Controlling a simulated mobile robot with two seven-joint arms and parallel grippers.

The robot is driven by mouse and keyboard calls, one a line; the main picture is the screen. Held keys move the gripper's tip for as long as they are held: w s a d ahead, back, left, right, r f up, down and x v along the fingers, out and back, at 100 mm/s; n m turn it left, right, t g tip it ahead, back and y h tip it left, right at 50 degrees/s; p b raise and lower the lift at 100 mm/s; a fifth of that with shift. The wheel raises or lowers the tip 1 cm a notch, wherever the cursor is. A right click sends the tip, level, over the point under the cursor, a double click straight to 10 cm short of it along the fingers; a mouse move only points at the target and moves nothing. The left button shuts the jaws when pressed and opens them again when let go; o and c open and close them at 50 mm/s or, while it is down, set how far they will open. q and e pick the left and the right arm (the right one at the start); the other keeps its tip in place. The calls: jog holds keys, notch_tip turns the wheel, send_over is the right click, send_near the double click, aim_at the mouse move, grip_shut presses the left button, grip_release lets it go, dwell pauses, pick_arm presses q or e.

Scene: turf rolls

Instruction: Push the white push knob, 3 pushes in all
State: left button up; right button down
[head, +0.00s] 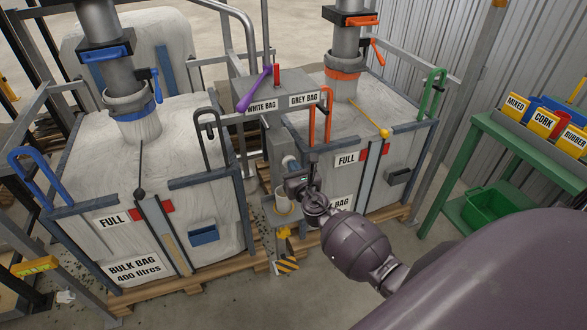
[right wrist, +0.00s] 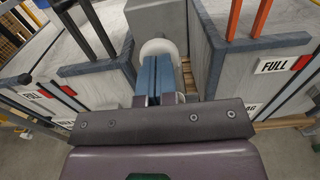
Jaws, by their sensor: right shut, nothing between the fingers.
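The white push knob (head: 290,164) sits on the front of the grey post between the two bulk bags. In the right wrist view the knob (right wrist: 158,47) is a pale round shape straight beyond my fingertips. My right gripper (head: 298,184) is shut and empty, just in front of and below the knob in the head view. Its blue fingers (right wrist: 157,72) lie side by side and cover the knob's lower part. I cannot tell whether they touch it. My left gripper is not in view.
Below the knob a bracket carries a pale cup (head: 283,201). A grey control box (head: 275,88) with a purple lever tops the post. A green bench (head: 500,135) stands right.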

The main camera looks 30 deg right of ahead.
jog(key=shift+b+x, duration=0.4)
jog(key=shift+x, duration=0.95)
jog(key=shift+r, duration=0.15)
